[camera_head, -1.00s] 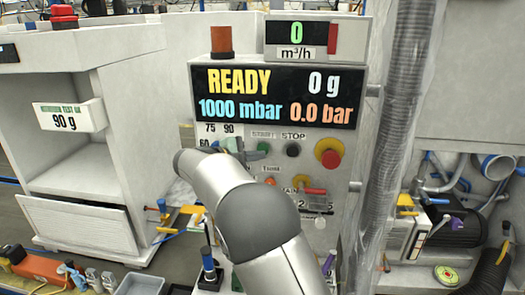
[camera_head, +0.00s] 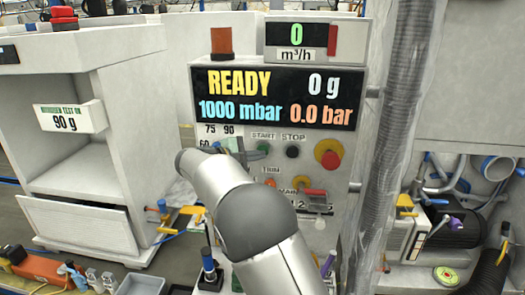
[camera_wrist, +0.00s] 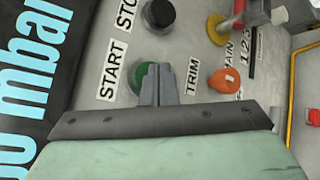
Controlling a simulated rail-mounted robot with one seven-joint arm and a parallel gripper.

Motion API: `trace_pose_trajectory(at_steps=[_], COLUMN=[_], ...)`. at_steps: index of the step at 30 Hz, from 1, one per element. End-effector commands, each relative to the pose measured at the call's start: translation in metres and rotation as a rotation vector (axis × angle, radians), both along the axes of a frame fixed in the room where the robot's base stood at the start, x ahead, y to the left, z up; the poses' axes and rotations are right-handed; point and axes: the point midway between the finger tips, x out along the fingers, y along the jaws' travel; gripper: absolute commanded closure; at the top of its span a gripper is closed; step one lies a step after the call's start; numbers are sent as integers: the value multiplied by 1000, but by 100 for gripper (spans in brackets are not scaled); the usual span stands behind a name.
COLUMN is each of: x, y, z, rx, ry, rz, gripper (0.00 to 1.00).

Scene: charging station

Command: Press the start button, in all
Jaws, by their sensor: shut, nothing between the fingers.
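The green START button (camera_head: 263,147) is on the grey control panel, under its START label and left of the black STOP button (camera_head: 292,151). My gripper (camera_head: 246,152) is shut and empty, just left of the START button in the head view. In the wrist view, my closed fingertips (camera_wrist: 157,67) overlap part of the green START button (camera_wrist: 140,74); whether they touch it I cannot tell. The display (camera_head: 274,97) reads READY, 0 g, 1000 mbar and 0.0 bar.
A red emergency knob on a yellow base (camera_head: 329,154) is right of STOP. An orange TRIM knob (camera_wrist: 224,82) sits close to my fingers. A ribbed hose (camera_head: 398,110) runs down the panel's right side. A white cabinet (camera_head: 85,150) stands at left.

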Motion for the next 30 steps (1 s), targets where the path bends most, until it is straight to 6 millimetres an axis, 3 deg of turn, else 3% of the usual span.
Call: trace_pose_trajectory(at_steps=[30], x=[8], y=[-1], z=[0], rx=[1], ry=[0], rz=[1], gripper=[100])
